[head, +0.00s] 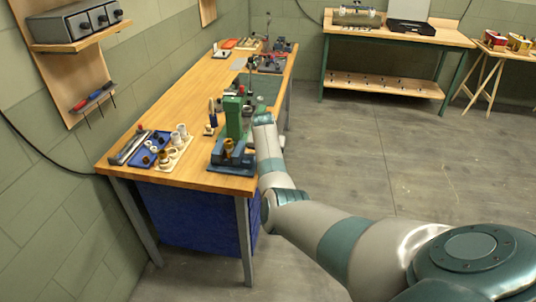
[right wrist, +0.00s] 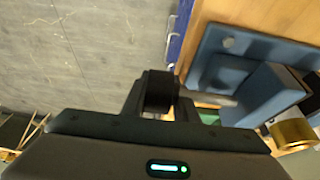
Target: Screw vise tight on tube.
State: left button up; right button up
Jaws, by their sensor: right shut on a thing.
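The blue vise (head: 224,160) stands at the near right corner of the workbench, and a brass tube (head: 228,146) is upright in it. In the right wrist view the vise (right wrist: 250,82) is at the right, with the tube (right wrist: 293,133) at the lower right edge. My right gripper (right wrist: 160,88) is beside the vise, at the bench edge. Its dark fingers are shut on what seems to be the vise handle, mostly hidden by the fingers. In the head view my right arm hides the gripper. Whether the jaws touch the tube is not clear. My left gripper is not in view.
A green press (head: 234,117) stands just behind the vise. A blue tray (head: 150,149) and a pale board (head: 176,152) with rings and cups lie to its left. More tools crowd the far bench end. The floor (head: 385,165) right of the bench is clear.

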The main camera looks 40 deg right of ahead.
jog(key=shift+s+d+f+g, duration=0.25)
jog(key=shift+s+f+g, duration=0.05)
jog(key=shift+s, duration=0.1)
jog(key=o, duration=0.8)
jog(key=shift+o, duration=0.5)
jog(key=shift+s+d, duration=0.1)
jog(key=shift+d, duration=0.1)
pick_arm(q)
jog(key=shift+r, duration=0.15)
pick_arm(e)
jog(key=shift+r, duration=0.1)
jog(key=shift+w+a+r, duration=0.15)
jog(key=shift+w+a, duration=0.1)
